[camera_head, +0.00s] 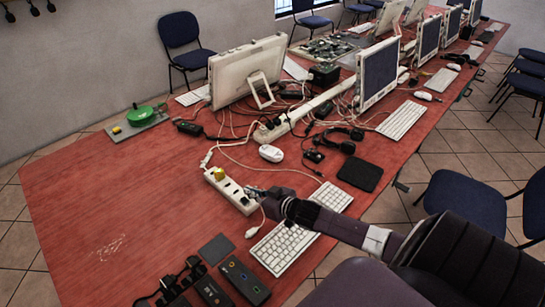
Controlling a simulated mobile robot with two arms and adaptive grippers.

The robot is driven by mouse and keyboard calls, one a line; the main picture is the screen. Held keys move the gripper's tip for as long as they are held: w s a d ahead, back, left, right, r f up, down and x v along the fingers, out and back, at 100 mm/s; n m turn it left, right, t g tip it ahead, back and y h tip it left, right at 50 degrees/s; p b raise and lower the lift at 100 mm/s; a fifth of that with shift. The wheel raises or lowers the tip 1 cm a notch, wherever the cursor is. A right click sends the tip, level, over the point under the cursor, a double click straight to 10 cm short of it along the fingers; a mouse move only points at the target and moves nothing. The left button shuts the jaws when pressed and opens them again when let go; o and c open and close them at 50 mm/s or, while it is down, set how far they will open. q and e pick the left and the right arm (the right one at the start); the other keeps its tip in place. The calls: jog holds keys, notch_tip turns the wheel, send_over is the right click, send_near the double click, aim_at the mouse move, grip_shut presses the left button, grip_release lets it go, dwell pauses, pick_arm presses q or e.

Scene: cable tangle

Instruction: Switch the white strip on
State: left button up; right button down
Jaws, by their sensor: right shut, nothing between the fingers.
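The white strip (232,190) lies on the red table in the middle of the view, slanting from upper left to lower right. It has dark sockets along its top and a yellow block (219,174) near its upper-left end. I cannot tell whether its switch is on or off. My right gripper (252,191) is shut and empty. Its tips are at the strip's right edge, near the lower-right end, and partly cover that side. I cannot tell whether they touch it. My left gripper is not in view.
A white keyboard (284,248) lies below my right arm. A second, longer pale strip (298,114) with cables lies behind, near a white mouse (271,153). Black adapters and boxes (245,279) stand at the front. The table's left part is mostly clear.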

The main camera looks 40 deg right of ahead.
pick_arm(q)
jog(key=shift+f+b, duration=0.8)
jog(key=shift+b, duration=0.45)
pick_arm(e)
jog(key=s, duration=1)
jog(key=shift+d+r, duration=0.35)
jog(key=shift+r, duration=0.1)
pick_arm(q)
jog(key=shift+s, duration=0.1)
